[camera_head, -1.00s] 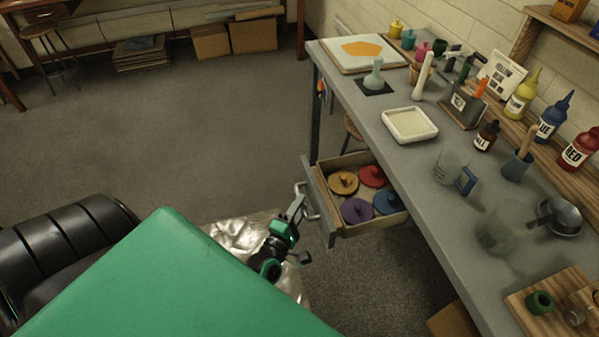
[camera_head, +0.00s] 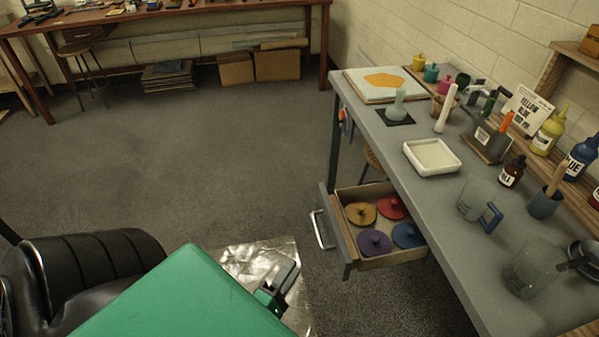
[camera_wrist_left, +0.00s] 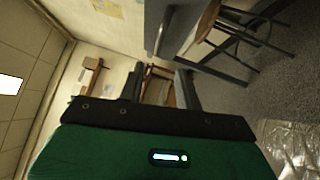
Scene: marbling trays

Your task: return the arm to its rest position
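My left gripper (camera_head: 288,270) shows low in the head view, just past the edge of my green body. It is to the left of and below the pulled-out drawer (camera_head: 346,250) of the grey bench, apart from the drawer's metal handle (camera_head: 319,229). In the left wrist view the two dark fingers of my left gripper (camera_wrist_left: 160,86) stand apart with nothing between them. My right gripper is in neither view.
The open drawer holds orange, red, purple and blue lidded discs. The grey bench (camera_head: 425,185) carries a white tray (camera_head: 432,157), beakers and bottles. A crumpled silver sheet (camera_head: 250,262) lies below the gripper.

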